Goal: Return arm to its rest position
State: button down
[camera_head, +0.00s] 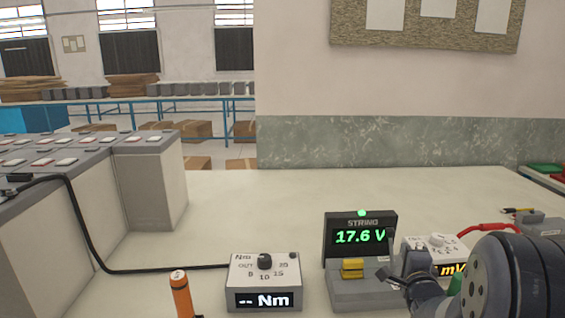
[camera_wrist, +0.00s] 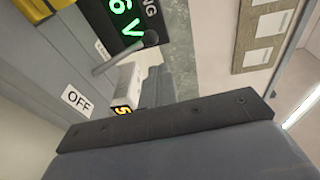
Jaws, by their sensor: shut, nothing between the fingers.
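My arm enters the head view at the lower right. My gripper (camera_head: 402,280) is shut and empty at the right side of the STRING meter (camera_head: 360,222), partly in front of its base. I cannot tell whether it touches the meter. In the wrist view my gripper (camera_wrist: 165,125) fills the lower part as a dark strip and grey block. The meter's green display (camera_wrist: 124,22) shows at the top there, with a metal lever (camera_wrist: 126,52) and an OFF label (camera_wrist: 76,101) below it. In the head view the display reads 17.6 V.
A white mV box (camera_head: 430,243) stands behind my arm, partly hidden. A white Nm box (camera_head: 264,280) and an orange-handled tool (camera_head: 181,294) stand to the left. A black cable (camera_head: 120,268) runs to battery blocks (camera_head: 150,185). The bench behind the meter is clear.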

jog(key=s+f+m+t+h+b, duration=0.1)
jog(key=s+f+t+b, duration=0.3)
jog(key=b, duration=0.7)
jog(key=shift+s+f+t, duration=0.15)
jog(key=shift+s+t, duration=0.15)
jog(key=shift+t, duration=0.3)
jog(key=shift+s, duration=0.15)
